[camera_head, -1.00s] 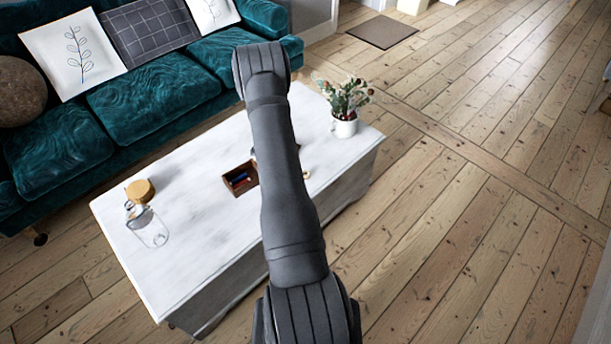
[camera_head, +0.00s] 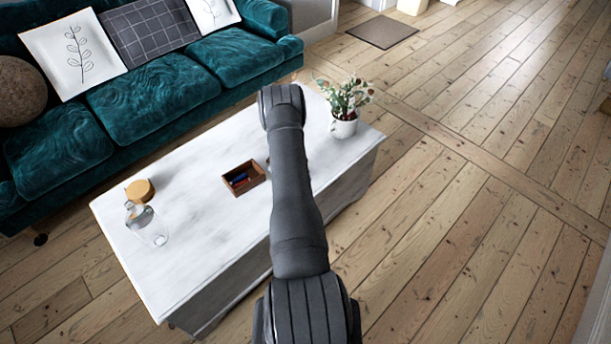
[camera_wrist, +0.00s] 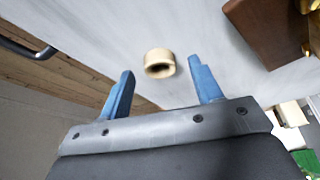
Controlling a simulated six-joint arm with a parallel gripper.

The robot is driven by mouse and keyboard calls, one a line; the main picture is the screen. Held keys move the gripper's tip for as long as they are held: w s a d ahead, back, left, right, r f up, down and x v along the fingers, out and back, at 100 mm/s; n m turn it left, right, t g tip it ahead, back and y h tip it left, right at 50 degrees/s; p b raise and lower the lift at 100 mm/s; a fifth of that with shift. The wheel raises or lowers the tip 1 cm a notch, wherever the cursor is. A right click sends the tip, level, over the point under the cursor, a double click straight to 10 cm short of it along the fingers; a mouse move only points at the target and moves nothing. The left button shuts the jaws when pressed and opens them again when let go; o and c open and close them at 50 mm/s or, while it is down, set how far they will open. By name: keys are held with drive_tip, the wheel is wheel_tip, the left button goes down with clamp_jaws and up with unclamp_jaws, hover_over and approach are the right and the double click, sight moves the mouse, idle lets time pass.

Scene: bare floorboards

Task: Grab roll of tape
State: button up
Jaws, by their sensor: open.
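A small cream-tan roll of tape (camera_wrist: 160,64) lies on the white table top in the wrist view, with its hole facing partly toward the camera. My gripper (camera_wrist: 160,72) is open, its two blue fingers spread on either side of the roll in the picture. The roll appears beyond the fingertips, and I see no contact. In the head view my dark arm reaches over the white table (camera_head: 190,200). There my gripper and the roll are hidden behind the arm.
On the table are a wooden box (camera_head: 257,173) holding small coloured items, a glass jar (camera_head: 150,228), a round orange-tan object (camera_head: 140,190), and a potted plant (camera_head: 345,127) at the far right end. A teal sofa (camera_head: 160,95) stands behind. A brown object (camera_wrist: 265,30) shows upper right in the wrist view.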

drive_tip(key=shift+w+d+f, duration=0.1)
drive_tip(key=shift+d+f, duration=0.05)
drive_tip(key=shift+f, duration=0.3)
drive_tip(key=c, duration=1.1)
drive_tip(key=shift+o, duration=0.2)
